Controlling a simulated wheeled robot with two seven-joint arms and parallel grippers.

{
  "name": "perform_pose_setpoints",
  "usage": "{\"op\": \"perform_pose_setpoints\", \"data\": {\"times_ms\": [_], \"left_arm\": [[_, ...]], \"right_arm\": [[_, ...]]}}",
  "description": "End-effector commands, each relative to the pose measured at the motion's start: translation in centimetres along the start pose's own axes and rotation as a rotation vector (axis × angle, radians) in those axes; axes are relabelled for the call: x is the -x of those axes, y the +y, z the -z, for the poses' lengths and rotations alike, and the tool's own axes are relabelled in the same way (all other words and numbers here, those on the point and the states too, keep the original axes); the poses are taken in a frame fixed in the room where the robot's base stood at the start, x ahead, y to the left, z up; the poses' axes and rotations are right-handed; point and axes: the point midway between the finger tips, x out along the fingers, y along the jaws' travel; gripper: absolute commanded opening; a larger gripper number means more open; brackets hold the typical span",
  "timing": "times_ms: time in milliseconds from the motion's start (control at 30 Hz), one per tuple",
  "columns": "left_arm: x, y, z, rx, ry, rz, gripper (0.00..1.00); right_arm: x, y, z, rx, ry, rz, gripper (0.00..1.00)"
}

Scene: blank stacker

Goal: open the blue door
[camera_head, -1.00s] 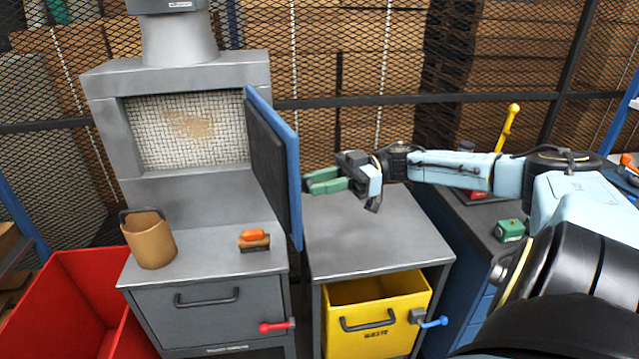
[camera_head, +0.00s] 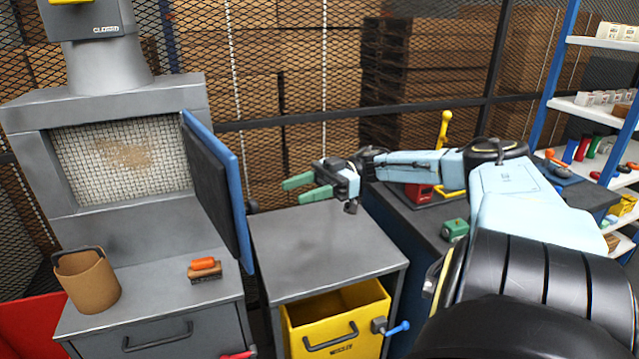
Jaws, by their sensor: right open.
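The blue door (camera_head: 232,197) is hinged on the grey machine (camera_head: 200,95) and stands swung well open, its edge towards me. Its inner face is dark. Behind it the machine's opening shows a woven mesh panel (camera_head: 125,158) with a brown patch. My right gripper (camera_head: 290,192) is to the right of the door, above the grey cabinet. Its green fingers are apart and empty, pointing left, with a gap between them and the door. My left gripper is out of view.
A brown bucket (camera_head: 88,280) and an orange-handled brush (camera_head: 204,269) stand on the machine's ledge. A yellow waste bin (camera_head: 335,318) sits in the cabinet (camera_head: 330,245). A yellow-levered device (camera_head: 444,150) and shelves (camera_head: 600,100) are at right.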

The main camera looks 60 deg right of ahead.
Motion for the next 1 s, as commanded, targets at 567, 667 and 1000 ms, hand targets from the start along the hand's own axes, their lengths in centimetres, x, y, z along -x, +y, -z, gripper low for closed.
{"op": "perform_pose_setpoints", "data": {"times_ms": [567,667,1000], "left_arm": [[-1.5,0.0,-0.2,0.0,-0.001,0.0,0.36],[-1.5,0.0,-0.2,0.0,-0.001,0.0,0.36],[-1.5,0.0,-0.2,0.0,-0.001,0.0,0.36]], "right_arm": [[5.0,0.0,-0.1,-0.002,0.0,0.001,0.49],[5.0,0.0,0.0,-0.002,0.0,0.001,0.49],[5.0,0.0,0.0,-0.002,0.001,0.001,0.49]]}}
